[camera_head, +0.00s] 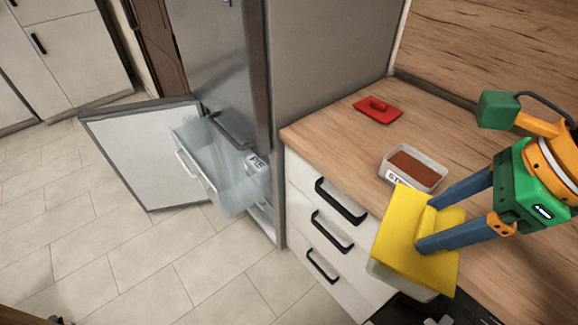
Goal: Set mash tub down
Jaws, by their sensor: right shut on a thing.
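A tub with a yellow lid (400,236), likely the mash tub, is in my right gripper (424,226). The blue fingers are shut on the raised ridge of the lid. The pale body of the tub (387,273) shows under the lid's front edge; no label on it can be read. The tub appears at the counter's front edge, beside the open stew tub; I cannot tell whether it touches the counter. My left gripper is not in view.
An open white tub (423,186) with brown contents and a partly hidden label stands on the wooden counter (335,122). A red lid (378,109) lies farther back. The freezer door (140,155) and a clear drawer (212,172) are open. A dark hob-like surface is at the bottom.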

